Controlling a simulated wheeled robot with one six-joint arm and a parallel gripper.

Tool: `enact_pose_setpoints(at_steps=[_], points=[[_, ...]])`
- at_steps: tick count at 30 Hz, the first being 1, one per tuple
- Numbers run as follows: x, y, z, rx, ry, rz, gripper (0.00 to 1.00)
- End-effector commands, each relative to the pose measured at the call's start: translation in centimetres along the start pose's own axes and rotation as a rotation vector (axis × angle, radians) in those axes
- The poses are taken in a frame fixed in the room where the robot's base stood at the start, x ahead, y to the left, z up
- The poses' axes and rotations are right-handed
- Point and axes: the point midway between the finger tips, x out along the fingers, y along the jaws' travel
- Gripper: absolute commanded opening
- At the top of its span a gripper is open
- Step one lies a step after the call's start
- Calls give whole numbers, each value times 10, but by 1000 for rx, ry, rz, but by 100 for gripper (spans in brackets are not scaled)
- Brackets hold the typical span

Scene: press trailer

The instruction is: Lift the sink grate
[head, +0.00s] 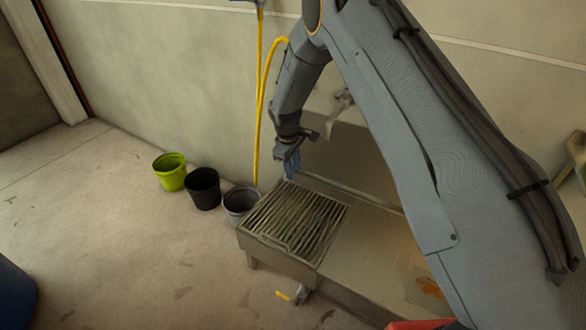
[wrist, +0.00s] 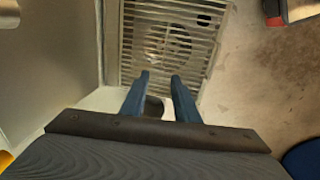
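The sink grate (head: 296,220) is a slatted metal panel lying flat on top of the low metal sink (head: 277,257). In the wrist view the grate (wrist: 194,52) fills the upper middle, and a round shape shows below its slats. My gripper (head: 291,172) is above the grate's far edge in the head view, pointing down. In the wrist view the two blue fingers of my gripper (wrist: 160,77) are apart with nothing between them. They appear to be above the grate, not touching it, though the exact gap is hard to tell.
Three buckets stand by the wall: green (head: 171,172), black (head: 203,188) and grey (head: 241,204). A yellow hose (head: 257,120) hangs down the wall near my arm. A tap (head: 343,98) is on the wall behind. The floor at front left is mostly clear.

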Motion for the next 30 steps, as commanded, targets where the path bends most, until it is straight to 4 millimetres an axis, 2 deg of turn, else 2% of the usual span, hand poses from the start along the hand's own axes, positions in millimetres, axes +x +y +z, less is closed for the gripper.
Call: enact_pose_setpoints(at_steps=[5, 9, 10, 30], points=[[0, 0, 0, 0, 0, 0, 26], [0, 0, 0, 0, 0, 0, 3], [0, 0, 0, 0, 0, 0, 0], [0, 0, 0, 0, 0, 0, 0]])
